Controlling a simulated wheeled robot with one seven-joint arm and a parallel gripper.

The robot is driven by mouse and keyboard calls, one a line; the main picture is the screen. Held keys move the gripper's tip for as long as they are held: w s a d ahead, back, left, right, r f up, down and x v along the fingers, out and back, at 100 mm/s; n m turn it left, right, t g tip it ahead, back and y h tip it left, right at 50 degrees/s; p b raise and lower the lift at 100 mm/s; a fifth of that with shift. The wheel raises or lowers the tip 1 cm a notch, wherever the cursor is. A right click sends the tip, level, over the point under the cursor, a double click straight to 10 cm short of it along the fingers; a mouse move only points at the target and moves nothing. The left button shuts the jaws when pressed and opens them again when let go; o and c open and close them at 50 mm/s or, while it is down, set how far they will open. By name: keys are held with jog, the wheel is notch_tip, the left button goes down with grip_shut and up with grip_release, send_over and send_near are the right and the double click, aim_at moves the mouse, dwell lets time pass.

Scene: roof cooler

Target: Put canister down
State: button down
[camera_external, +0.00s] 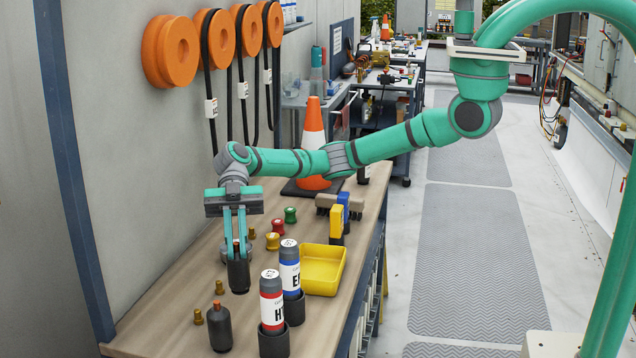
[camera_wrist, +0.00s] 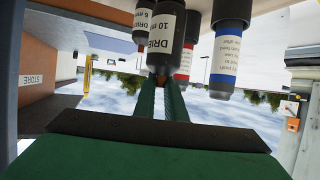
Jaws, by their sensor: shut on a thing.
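My gripper (camera_external: 238,246) points down over the wooden bench, its two green fingers shut on a dark canister (camera_external: 239,277). In the wrist view the same canister (camera_wrist: 162,38) has a white label reading "DRIE 10 m", and my gripper (camera_wrist: 161,84) closes on its narrow neck. The canister is upright, with its base at or very near the bench top; I cannot tell if it touches. A second dark canister (camera_external: 219,329) with a copper top stands nearer the camera. A red-labelled canister (camera_external: 272,300) and a blue-labelled canister (camera_external: 290,267) stand to the right in black cups.
The wooden bench (camera_external: 180,298) also holds small brass fittings (camera_external: 198,317), red, green and gold knobs (camera_external: 272,241), a yellow tray (camera_external: 321,268) and an orange cone (camera_external: 313,150). Orange reels (camera_external: 171,52) hang on the wall. Bare bench lies left of the held canister.

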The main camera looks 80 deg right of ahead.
aim_at(238, 270)
jog(key=shift+f, duration=3.15)
jog(key=c, duration=1.8)
grip_release()
jog(key=shift+f, duration=0.15)
jog(key=shift+w+d+r, duration=0.2)
jog(key=shift+d+r, duration=0.1)
jog(key=v, duration=1.1)
jog(key=shift+d, duration=0.15)
jog(key=shift+r, duration=0.1)
